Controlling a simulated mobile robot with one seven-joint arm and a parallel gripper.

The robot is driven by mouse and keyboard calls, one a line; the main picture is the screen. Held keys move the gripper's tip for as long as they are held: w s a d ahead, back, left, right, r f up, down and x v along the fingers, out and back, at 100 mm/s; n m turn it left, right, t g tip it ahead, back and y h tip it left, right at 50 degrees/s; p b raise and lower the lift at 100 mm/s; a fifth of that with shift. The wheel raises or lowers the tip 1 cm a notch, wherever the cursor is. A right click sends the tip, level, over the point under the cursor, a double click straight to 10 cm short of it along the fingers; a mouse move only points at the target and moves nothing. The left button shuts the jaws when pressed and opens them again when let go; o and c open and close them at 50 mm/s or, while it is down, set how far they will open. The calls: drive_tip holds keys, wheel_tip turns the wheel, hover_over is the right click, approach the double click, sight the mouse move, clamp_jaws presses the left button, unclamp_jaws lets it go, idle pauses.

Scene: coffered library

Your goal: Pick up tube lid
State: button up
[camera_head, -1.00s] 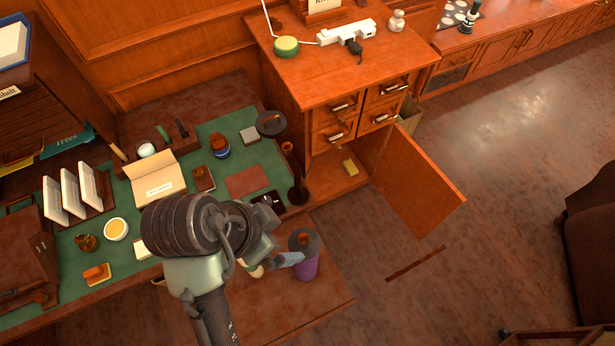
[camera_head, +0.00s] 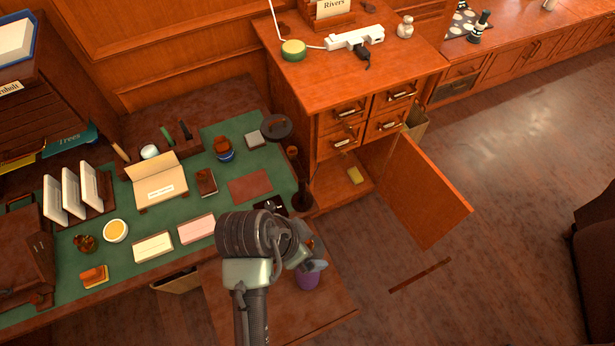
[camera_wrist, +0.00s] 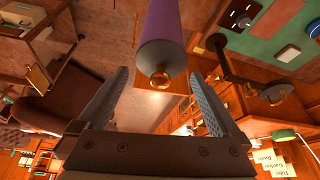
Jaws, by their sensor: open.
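The purple tube (camera_head: 306,282) stands on the low brown surface in front of the desk, partly hidden by my gripper in the head view. Its tube lid is a dark round cap with a brass knob, mostly covered there. In the wrist view the purple tube (camera_wrist: 163,20) enters from the top edge, and the tube lid (camera_wrist: 160,55) with its knob faces the camera. My gripper (camera_wrist: 160,82) is open, one finger on each side of the lid's knob in the picture, with visible gaps. In the head view my gripper (camera_head: 312,264) is right over the tube; contact cannot be told.
The green-topped desk (camera_head: 110,262) holds cards, boxes and small jars. A dark stand (camera_head: 302,195) rises at its right end, close to my gripper. An open cabinet door (camera_head: 425,195) stands to the right.

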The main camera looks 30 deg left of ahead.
drive_tip(key=shift+w+d+f, duration=0.1)
drive_tip(key=shift+w+f, duration=0.1)
drive_tip(key=shift+f, duration=0.5)
drive_tip(key=c, duration=1.1)
drive_tip(key=shift+r, duration=0.15)
